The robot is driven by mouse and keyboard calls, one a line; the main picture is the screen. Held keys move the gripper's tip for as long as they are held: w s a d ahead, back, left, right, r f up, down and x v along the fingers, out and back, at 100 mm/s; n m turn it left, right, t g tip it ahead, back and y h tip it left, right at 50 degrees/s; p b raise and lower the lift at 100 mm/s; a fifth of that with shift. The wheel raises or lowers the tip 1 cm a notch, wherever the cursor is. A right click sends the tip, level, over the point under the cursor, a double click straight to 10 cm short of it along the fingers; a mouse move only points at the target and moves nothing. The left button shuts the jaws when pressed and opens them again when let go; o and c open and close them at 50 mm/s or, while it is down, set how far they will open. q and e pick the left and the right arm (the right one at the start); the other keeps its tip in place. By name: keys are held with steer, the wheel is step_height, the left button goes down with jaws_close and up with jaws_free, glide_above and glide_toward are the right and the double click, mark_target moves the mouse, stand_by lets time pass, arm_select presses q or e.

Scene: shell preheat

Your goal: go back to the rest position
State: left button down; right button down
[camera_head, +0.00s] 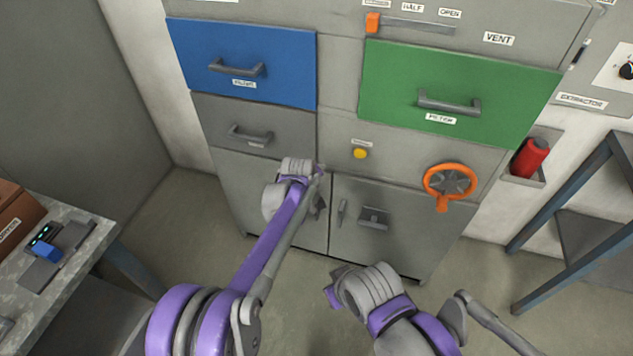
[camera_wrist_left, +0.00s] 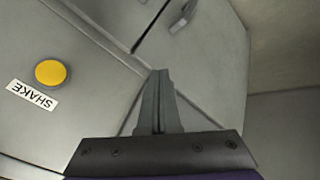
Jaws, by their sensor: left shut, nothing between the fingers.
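My left gripper (camera_head: 319,180) is in front of the grey cabinet (camera_head: 270,195), near the seam between its lower doors. In the left wrist view its fingers (camera_wrist_left: 158,95) are together with nothing between them. My right gripper (camera_head: 334,291) is low in front of the cabinet, above the floor. Its fingers are mostly hidden by its wrist, so I cannot tell whether it is open or shut.
The cabinet has a blue drawer (camera_head: 280,75), a green drawer (camera_head: 400,85), a yellow button (camera_head: 360,153) and an orange handwheel (camera_head: 449,184). A workbench (camera_head: 85,225) stands left and a blue-grey frame table (camera_head: 560,205) right. Floor (camera_head: 165,225) is clear at left.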

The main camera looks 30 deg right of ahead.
arm_select(q)
steer(key=s+a+r+y+p, duration=0.1)
steer(key=s+a+r, duration=0.3)
steer(key=a, duration=0.5)
steer(key=s+a+r+y+p, duration=0.1)
steer(key=a+r+p, duration=0.1)
steer(key=a+r, duration=0.55)
steer(key=s+a+r+p, duration=0.1)
steer(key=s+a+r, duration=0.2)
steer(key=a, duration=0.7)
steer(key=s+a+m+y+p, duration=0.1)
steer(key=s+a+p, duration=0.3)
steer(key=s+a, duration=1.5)
steer(key=s+y, duration=0.1)
steer(key=s, duration=0.3)
steer(key=shift+s+a+r+y, duration=0.15)
steer(key=shift+s+a+y, duration=0.2)
steer(key=shift+a+y, duration=0.05)
